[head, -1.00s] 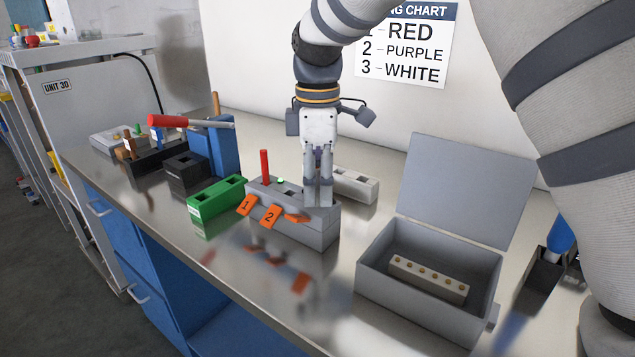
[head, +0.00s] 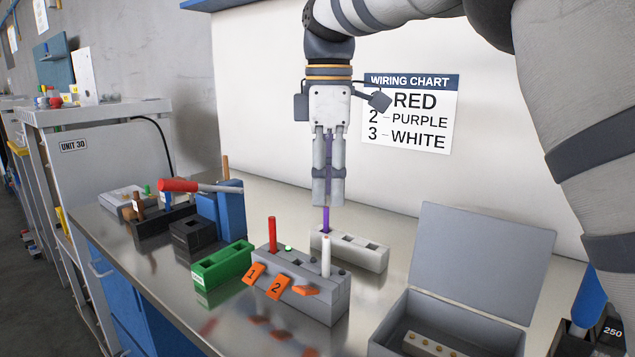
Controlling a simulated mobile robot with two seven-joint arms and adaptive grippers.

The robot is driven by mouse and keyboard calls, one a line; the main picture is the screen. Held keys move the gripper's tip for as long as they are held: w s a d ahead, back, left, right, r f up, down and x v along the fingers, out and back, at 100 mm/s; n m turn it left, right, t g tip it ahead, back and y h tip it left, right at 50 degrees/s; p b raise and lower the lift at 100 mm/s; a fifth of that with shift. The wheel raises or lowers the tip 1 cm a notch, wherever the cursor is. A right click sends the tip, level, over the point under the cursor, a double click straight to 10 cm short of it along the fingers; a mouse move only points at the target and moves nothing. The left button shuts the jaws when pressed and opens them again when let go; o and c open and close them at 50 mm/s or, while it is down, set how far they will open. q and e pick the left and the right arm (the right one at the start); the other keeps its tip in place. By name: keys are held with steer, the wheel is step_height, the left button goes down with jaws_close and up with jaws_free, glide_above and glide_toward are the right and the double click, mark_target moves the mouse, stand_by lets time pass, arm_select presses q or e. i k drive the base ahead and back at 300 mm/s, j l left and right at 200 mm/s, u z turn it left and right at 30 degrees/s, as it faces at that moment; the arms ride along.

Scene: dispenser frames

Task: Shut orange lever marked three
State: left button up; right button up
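A grey terminal block (head: 318,304) has orange levers along its front. Lever one (head: 254,273) and lever two (head: 278,286) slope down with their numbers facing me. The third lever (head: 305,290) lies flatter, sticking out, with its number not readable. A red rod (head: 272,234) and a white rod (head: 326,256) stand in the block. My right gripper (head: 327,204) points down above the white rod, apart from it. Purple shows between its fingers, in line with a purple rod (head: 326,220) below; I cannot tell whether it is held. My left gripper is not in view.
A pale holed block (head: 362,253) stands behind the terminal block, a green block (head: 222,265) to its left. A lidded grey box (head: 392,335) is at right. The wiring chart (head: 410,110) hangs behind.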

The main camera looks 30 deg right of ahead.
mark_target(304, 291)
steer(key=k+j, duration=0.8)
steer(key=k, duration=0.05)
